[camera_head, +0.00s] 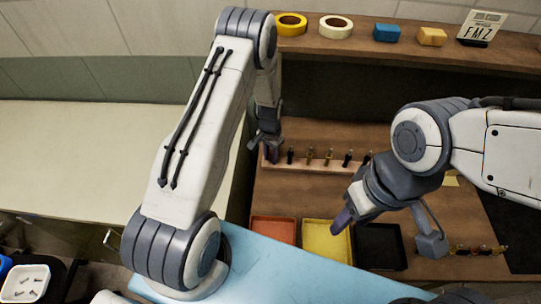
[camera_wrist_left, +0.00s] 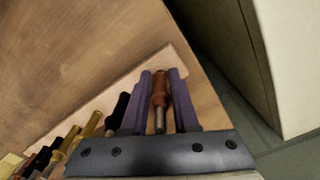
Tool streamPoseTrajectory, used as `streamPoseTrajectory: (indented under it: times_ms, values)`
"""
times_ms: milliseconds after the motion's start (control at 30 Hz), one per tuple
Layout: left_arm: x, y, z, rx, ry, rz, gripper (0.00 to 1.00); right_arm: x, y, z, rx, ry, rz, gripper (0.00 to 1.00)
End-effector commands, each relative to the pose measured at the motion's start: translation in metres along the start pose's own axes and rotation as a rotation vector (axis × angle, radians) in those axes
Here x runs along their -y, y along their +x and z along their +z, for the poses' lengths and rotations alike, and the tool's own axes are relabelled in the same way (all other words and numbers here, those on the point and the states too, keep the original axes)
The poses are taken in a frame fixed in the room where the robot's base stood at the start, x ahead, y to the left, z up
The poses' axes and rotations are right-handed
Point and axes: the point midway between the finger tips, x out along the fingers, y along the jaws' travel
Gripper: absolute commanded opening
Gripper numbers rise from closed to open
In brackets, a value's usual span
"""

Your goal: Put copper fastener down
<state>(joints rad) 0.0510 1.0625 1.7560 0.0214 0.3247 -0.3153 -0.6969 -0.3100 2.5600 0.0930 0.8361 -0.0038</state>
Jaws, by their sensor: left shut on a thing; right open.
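My left gripper (camera_head: 271,152) is at the left end of a light wooden rack (camera_head: 325,139). In the left wrist view its purple fingers (camera_wrist_left: 158,100) are shut on the copper fastener (camera_wrist_left: 159,92), which has a reddish-brown body and a metal shank. The fastener lies over the end of the rack; I cannot tell whether it touches the rack. In the head view the fastener is hidden by the gripper. My right gripper (camera_head: 343,219) is open near the yellow tray (camera_head: 327,250), with nothing seen in it.
Black and brass fasteners (camera_wrist_left: 88,128) stand in the rack beside the left gripper. An orange tray (camera_head: 273,230) and a black tray (camera_head: 380,247) flank the yellow one. More fasteners (camera_head: 470,250) lie at the right. A shelf (camera_head: 370,50) with tape rolls and blocks runs behind.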

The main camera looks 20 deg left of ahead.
Motion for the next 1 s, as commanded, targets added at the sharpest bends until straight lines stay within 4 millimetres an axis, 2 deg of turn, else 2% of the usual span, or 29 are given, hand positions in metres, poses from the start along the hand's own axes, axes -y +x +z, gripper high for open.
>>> streamPoseTrajectory:
  times_ms: [67, 100, 133, 167, 433, 567, 633, 767, 1000]
  values:
    - [0.000, 0.004, 0.000, 0.000, 0.000, 0.000, 0.00, 0.000, 0.004, 0.000, 0.000, 0.001, 0.000, 0.50]
    - [0.000, 0.003, 0.000, 0.000, 0.000, 0.000, 0.40, 0.000, 0.003, 0.000, 0.000, 0.001, 0.000, 0.50]
    - [0.000, 0.003, 0.000, 0.000, 0.000, 0.000, 0.51, 0.000, 0.003, 0.000, 0.000, 0.001, 0.000, 0.50]
    - [0.000, 0.003, 0.000, 0.000, 0.000, 0.000, 0.58, 0.000, 0.002, 0.000, 0.000, 0.001, 0.000, 0.50]
    - [0.000, 0.002, 0.000, 0.000, 0.000, 0.000, 0.58, 0.000, 0.002, 0.000, 0.000, 0.001, 0.000, 0.50]
    - [0.000, -0.004, 0.000, 0.000, 0.000, 0.000, 0.58, 0.000, -0.004, 0.000, 0.000, 0.000, 0.000, 0.50]
    - [0.000, -0.007, -0.001, -0.003, 0.000, -0.001, 0.58, 0.000, 0.003, 0.000, 0.000, 0.000, 0.000, 0.50]
    - [0.000, -0.027, -0.001, -0.006, 0.000, -0.002, 0.58, -0.001, 0.013, 0.001, 0.000, 0.002, 0.000, 0.50]
    - [0.000, -0.076, -0.001, -0.006, -0.001, -0.002, 0.58, -0.002, 0.031, 0.002, 0.000, 0.005, 0.000, 0.50]
